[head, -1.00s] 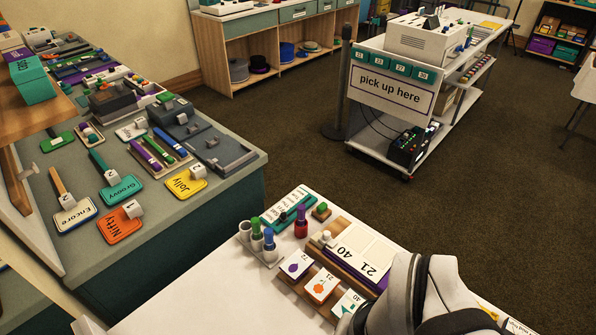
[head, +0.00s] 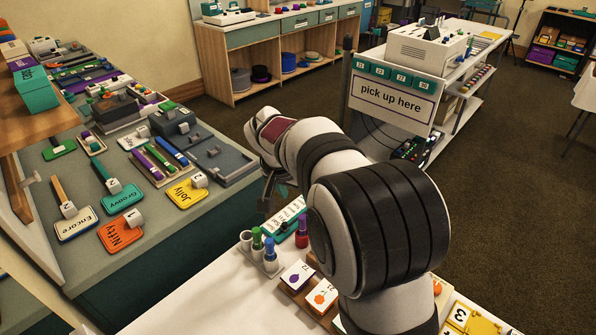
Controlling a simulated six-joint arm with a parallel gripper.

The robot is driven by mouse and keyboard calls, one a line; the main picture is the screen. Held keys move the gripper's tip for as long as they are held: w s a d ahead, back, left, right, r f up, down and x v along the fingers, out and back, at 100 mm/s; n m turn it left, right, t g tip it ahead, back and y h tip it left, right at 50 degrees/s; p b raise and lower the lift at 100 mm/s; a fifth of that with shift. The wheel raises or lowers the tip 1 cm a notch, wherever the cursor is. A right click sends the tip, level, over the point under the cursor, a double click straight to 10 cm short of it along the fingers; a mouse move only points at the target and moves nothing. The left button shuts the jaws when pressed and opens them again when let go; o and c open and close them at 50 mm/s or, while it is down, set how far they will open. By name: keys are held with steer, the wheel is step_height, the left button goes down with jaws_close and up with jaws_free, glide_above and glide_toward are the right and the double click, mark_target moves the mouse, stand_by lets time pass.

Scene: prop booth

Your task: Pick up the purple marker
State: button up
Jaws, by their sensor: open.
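A purple marker (head: 147,164) lies in a shallow wooden tray (head: 161,183) on the grey-green counter at the left. A green marker (head: 160,158) lies beside it, with a blue marker (head: 171,149) further right. My gripper (head: 268,197) is dark and small in this view, hanging downward to the right of the counter's edge, behind the white table's holder. It is open, and I see nothing held in it. It is well apart from the purple marker. My arm hides part of the white table.
Tags marked Groovy (head: 122,198), Jolly (head: 186,193), Nifty (head: 121,232) and Encore (head: 75,224) lie around the tray. A dark grey box (head: 218,158) is to its right. A holder with bottles (head: 262,258) stands on the white table.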

steer(key=x, duration=1.5)
steer(key=shift+s+a+f, duration=0.1)
steer(key=shift+a+f, duration=0.3)
jaws_close()
